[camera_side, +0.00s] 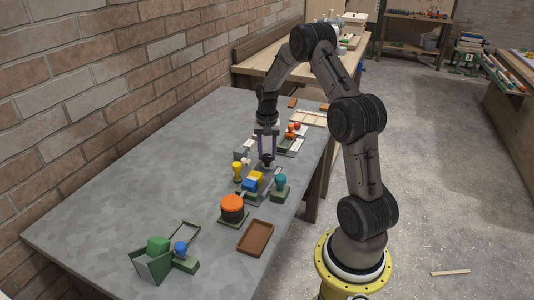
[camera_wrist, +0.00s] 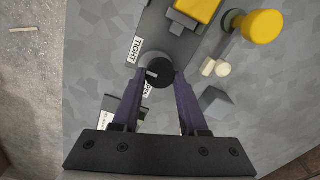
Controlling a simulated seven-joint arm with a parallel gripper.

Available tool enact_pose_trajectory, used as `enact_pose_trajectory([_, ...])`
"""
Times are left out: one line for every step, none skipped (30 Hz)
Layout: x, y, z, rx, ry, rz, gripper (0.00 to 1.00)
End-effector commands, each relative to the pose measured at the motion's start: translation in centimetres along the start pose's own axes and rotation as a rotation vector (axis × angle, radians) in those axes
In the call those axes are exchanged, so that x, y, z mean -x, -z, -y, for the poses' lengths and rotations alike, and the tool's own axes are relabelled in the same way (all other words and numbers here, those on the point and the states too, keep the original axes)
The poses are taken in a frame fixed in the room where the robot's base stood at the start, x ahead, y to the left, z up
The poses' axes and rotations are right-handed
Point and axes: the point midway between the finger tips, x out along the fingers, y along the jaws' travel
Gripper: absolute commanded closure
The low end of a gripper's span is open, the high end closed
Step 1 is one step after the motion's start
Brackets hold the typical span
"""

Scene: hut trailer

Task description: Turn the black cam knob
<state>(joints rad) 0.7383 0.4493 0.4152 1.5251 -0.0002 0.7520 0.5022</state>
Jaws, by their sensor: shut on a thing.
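The black cam knob (camera_wrist: 159,72) is a small round dark knob on a grey base plate (camera_wrist: 153,33), with a white label reading "TIGHT" beside it and a second label partly hidden near my fingers. My gripper (camera_wrist: 155,82) is shut on the knob, with one purple finger on each side of it. In the side view my gripper (camera_side: 267,160) points straight down at the knob, which shows small and dark between the fingertips. A yellow block (camera_wrist: 195,10) sits on the same plate, beyond the knob in the wrist view.
A yellow knob (camera_side: 237,170) and a teal knob (camera_side: 281,181) stand close on either side. Nearer are an orange round knob (camera_side: 232,205), a brown tray (camera_side: 255,238) and a green block (camera_side: 157,246) in a green holder. Orange parts (camera_side: 293,130) stand behind. The table's left side is clear.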

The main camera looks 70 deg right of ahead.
Motion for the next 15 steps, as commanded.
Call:
enact_pose_trajectory([0.1,0.01,0.02,-0.001,0.001,-0.001,1.0])
enact_pose_trajectory([0.1,0.01,0.02,-0.001,0.001,-0.001,1.0])
enact_pose_trajectory([0.1,0.01,0.02,0.0,0.001,-0.001,1.0])
enact_pose_trajectory([0.1,0.01,0.02,0.0,0.001,-0.001,1.0])
enact_pose_trajectory([0.1,0.01,0.02,0.0,0.001,-0.001,0.52])
enact_pose_trajectory([0.09,0.01,0.02,0.0,0.001,0.0,0.45])
enact_pose_trajectory([0.08,0.01,0.02,0.0,0.001,0.0,0.39])
enact_pose_trajectory([0.08,0.01,0.02,0.0,0.001,0.0,0.34])
enact_pose_trajectory([0.07,0.01,0.02,0.0,0.001,0.0,0.27])
enact_pose_trajectory([0.06,0.01,0.02,0.001,0.001,0.0,0.27])
enact_pose_trajectory([0.05,0.01,0.01,0.001,0.0,0.0,0.27])
enact_pose_trajectory([0.05,0.01,0.01,0.001,0.0,0.0,0.27])
enact_pose_trajectory([0.04,0.01,0.01,0.001,0.0,0.0,0.27])
enact_pose_trajectory([0.04,0.01,0.01,0.001,0.0,0.0,0.27])
enact_pose_trajectory([0.03,0.0,0.01,0.001,0.0,0.0,0.27])
